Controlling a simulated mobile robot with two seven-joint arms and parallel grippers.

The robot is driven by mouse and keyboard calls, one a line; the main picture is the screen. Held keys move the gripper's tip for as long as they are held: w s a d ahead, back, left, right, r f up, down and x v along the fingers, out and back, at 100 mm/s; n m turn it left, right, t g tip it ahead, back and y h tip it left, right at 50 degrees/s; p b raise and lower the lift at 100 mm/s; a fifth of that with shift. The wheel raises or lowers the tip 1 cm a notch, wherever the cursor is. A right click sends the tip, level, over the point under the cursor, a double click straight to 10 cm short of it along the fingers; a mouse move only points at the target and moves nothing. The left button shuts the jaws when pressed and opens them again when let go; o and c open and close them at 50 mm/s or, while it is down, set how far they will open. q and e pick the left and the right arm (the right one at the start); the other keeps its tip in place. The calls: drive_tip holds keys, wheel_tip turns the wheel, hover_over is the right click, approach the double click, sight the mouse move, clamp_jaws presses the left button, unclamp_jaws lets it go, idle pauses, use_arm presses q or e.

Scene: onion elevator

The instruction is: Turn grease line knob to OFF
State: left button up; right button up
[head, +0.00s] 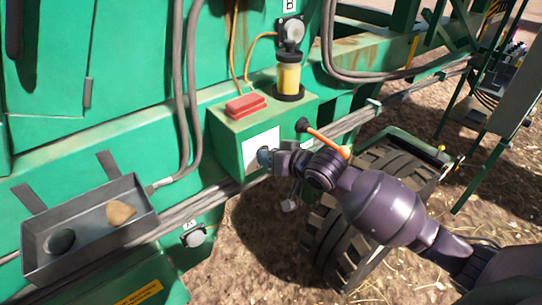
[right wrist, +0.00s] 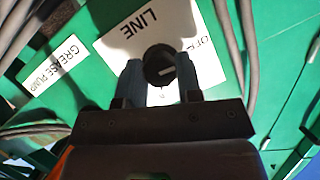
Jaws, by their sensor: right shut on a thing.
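The grease line knob (right wrist: 159,60) is a dark round knob on a white label plate (right wrist: 120,50), with a pale mark on its face toward the right. In the head view my right gripper (head: 264,158) is at the front of the green box, at the white plate (head: 261,150), and the knob is hidden there. My left gripper is not in view.
A red block (head: 246,105) and a yellow reservoir (head: 288,77) stand on the green box (head: 222,128). A grey tray (head: 88,246) with two stones is at left. A tyre (head: 335,235) lies below my arm.

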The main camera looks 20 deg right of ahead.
drive_tip(key=shift+f+n, duration=0.1)
drive_tip(key=shift+n, duration=0.3)
idle(0.3)
drive_tip(key=o, duration=0.9)
drive_tip(key=shift+o, duration=0.2)
drive_tip(key=v, duration=1.1)
drive_tip(key=shift+a+b, duration=0.25)
drive_tip(key=shift+b, duration=0.2)
